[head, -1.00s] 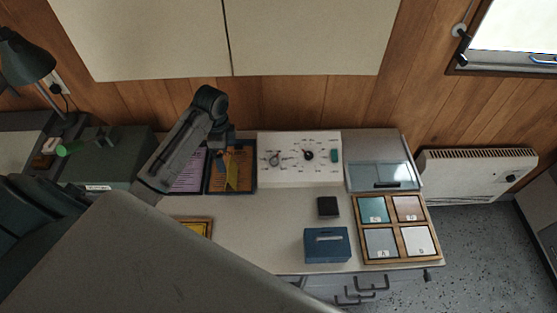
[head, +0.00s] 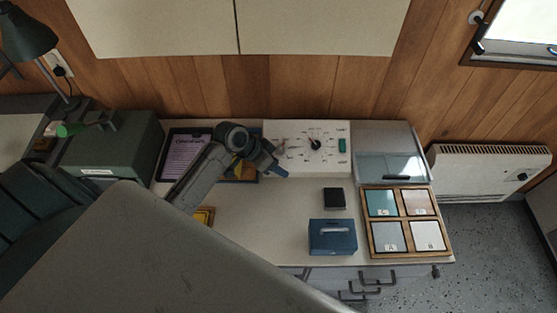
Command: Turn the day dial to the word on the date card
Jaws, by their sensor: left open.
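A white panel (head: 330,162) stands at the back of the worktop. It carries a black round dial (head: 315,144) ringed by small markings too small to read. A second dial at the panel's left is mostly hidden by my left gripper. My left gripper (head: 276,166) is open, in front of the panel's lower left part; I cannot tell whether it touches anything. A dark-framed purple card (head: 188,152) stands left of it, its text unreadable. An orange card (head: 250,172) beside it is mostly hidden by my arm. I cannot tell which is the date card. My right gripper is out of view.
A blue slotted box (head: 332,238) and a small black block (head: 334,198) stand on the worktop. A wooden tray (head: 409,217) with lettered tiles is at the right. A green case (head: 115,150) is at the left. The middle worktop is clear.

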